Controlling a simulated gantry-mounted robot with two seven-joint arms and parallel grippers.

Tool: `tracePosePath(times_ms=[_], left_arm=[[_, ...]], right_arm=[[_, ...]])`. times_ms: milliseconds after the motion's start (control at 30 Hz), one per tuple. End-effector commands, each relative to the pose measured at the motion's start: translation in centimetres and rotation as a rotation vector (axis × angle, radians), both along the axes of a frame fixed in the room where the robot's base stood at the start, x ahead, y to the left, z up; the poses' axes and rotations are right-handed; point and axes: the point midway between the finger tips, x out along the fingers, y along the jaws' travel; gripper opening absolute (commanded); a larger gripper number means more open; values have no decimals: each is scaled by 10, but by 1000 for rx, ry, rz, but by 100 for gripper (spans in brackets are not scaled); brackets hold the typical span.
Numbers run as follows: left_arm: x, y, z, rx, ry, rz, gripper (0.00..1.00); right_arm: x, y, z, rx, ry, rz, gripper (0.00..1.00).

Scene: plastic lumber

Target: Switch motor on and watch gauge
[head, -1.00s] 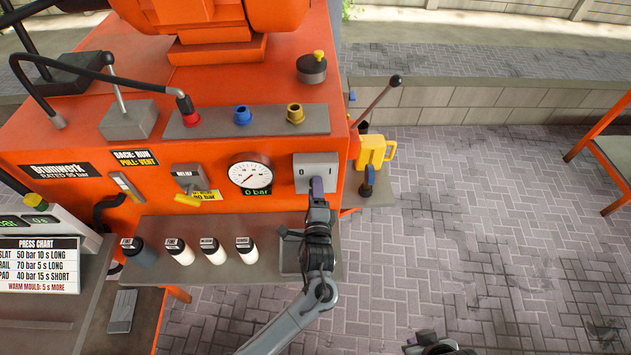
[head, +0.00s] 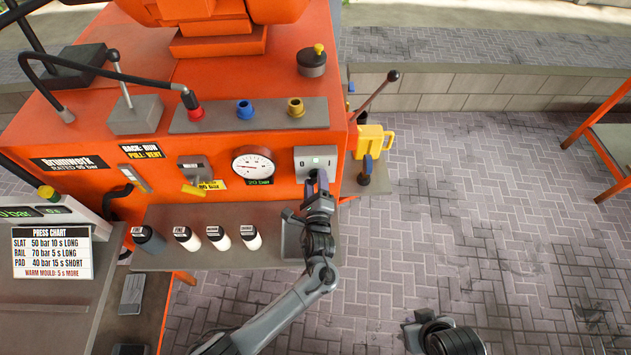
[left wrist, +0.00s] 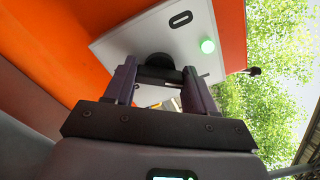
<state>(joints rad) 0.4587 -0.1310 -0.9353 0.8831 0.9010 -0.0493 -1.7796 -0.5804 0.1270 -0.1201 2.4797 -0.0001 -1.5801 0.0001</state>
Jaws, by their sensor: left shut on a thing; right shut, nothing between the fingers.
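The motor switch box (head: 317,160) is on the orange press front, its small green lamp lit. My left gripper (head: 318,182) is at the box; in the left wrist view its fingers (left wrist: 160,82) are shut on the dark switch knob (left wrist: 158,64). The box's pale face (left wrist: 140,35) and bright green lamp (left wrist: 207,46) show there too. The round white gauge (head: 253,163) is left of the switch; its green readout below shows 20 bar. My right gripper (head: 420,330) is at the bottom edge, partly seen, shut and away from the press.
Several capped bottles (head: 215,238) stand on the grey shelf below the gauge. A press chart (head: 52,252) is at left. The paving (head: 490,230) at right is clear.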

Motion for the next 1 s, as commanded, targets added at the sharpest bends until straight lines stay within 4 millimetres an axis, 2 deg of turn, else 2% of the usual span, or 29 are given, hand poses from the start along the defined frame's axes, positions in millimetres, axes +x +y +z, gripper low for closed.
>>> tracePosePath(times_ms=[233,267,400,767,867,1000], left_arm=[[0,0,-1,4,3,0,25],[0,0,-1,4,3,0,58],[0,0,-1,3,2,0,80],[-3,0,0,1,1,0,81],[-10,0,0,2,2,-1,81],[-30,-1,0,0,4,-2,81]], right_arm=[[0,1,0,2,0,-1,0],[0,1,0,3,0,-2,0],[0,1,0,7,0,-4,0],[0,3,1,11,0,-7,0],[0,2,3,11,0,-7,0],[0,2,8,10,-1,-6,0]])
